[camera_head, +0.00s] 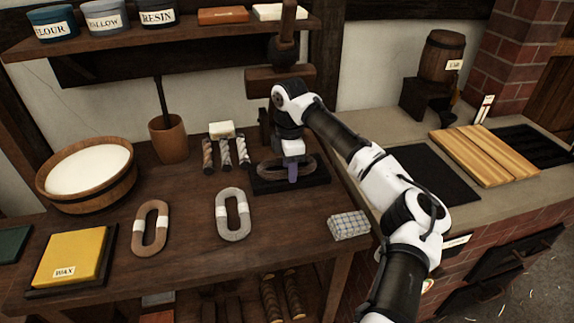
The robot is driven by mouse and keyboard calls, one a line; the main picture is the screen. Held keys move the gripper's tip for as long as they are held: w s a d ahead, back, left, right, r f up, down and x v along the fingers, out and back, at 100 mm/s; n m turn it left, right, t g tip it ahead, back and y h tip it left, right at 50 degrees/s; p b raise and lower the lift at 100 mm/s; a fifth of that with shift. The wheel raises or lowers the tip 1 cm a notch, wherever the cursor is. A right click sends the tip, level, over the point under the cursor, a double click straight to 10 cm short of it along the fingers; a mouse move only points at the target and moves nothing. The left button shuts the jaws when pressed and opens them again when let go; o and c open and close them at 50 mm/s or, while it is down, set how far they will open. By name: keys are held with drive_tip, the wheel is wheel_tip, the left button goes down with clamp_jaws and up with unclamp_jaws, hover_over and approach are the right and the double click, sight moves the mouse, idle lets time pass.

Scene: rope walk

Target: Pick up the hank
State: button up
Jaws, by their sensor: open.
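Three oval hanks are on the dark wooden bench. A dark brown hank (269,172) lies on a black tray (318,180), partly hidden by my gripper. A tan-brown hank (147,240) with a white band lies at the left, and a grey hank (222,225) with a white band lies in the middle. My gripper (292,173) points down over the dark brown hank. Its jaws are open, and only part of the fingers shows. Whether the fingers touch the hank or stand just above it, I cannot tell.
A wooden bowl (62,203), a wooden mortar (168,143), short rope pieces (226,152) and a yellow wax block (72,256) stand on the bench. A folded checked cloth (349,226) lies near the front edge. A shelf (190,33) overhangs the back. The bench front is mostly clear.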

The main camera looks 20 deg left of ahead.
clamp_jaws()
idle(0.3)
